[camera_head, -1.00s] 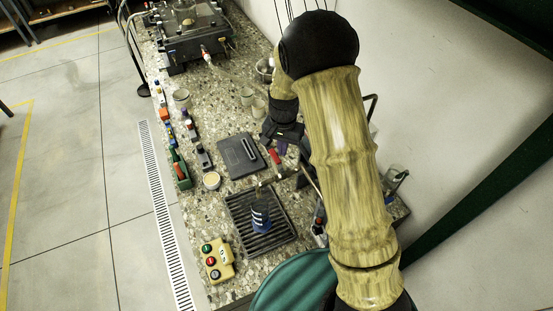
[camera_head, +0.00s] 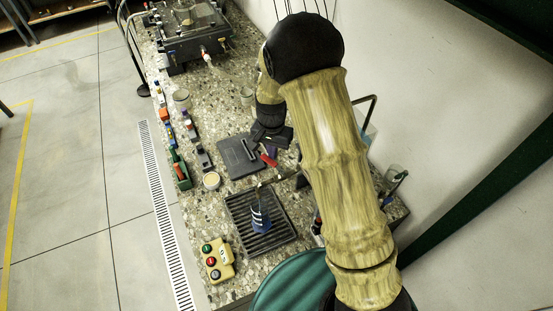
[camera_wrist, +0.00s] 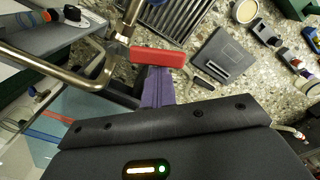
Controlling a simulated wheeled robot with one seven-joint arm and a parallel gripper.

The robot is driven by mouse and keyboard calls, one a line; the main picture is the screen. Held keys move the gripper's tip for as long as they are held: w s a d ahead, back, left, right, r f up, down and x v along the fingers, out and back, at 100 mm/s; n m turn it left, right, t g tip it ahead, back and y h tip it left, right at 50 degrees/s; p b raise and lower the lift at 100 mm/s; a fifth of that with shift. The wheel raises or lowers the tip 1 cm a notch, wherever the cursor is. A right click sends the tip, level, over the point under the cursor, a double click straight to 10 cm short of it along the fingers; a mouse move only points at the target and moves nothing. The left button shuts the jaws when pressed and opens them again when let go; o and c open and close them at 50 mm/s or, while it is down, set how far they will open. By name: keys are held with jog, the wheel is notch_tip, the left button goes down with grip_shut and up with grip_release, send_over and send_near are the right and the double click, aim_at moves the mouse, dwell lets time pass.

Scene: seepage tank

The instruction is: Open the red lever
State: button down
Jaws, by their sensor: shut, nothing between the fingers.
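The red lever (camera_wrist: 158,57) sits on a metal pipe fitting (camera_wrist: 118,48) in the wrist view, pointing right in the picture, across the pipe's line. It also shows in the head view (camera_head: 268,160) as a small red bar beside the dark flat plate. My gripper's purple fingers (camera_wrist: 158,88) are together and empty. In the wrist view their tips are close by the lever's lower side; I cannot tell whether they touch it. In the head view my gripper (camera_head: 272,151) is partly hidden by my wrist.
A slotted drain grate (camera_head: 262,238) holds a blue-and-white striped object (camera_head: 260,217). A dark plate (camera_head: 240,158) lies beyond the lever. A yellow button box (camera_head: 217,261) stands near the front. A bent pipe (camera_wrist: 45,65) and a clear tank (camera_wrist: 60,125) lie left of my fingers.

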jog(key=shift+s+a, duration=0.25)
jog(key=shift+a, duration=0.2)
jog(key=shift+s+a, duration=0.45)
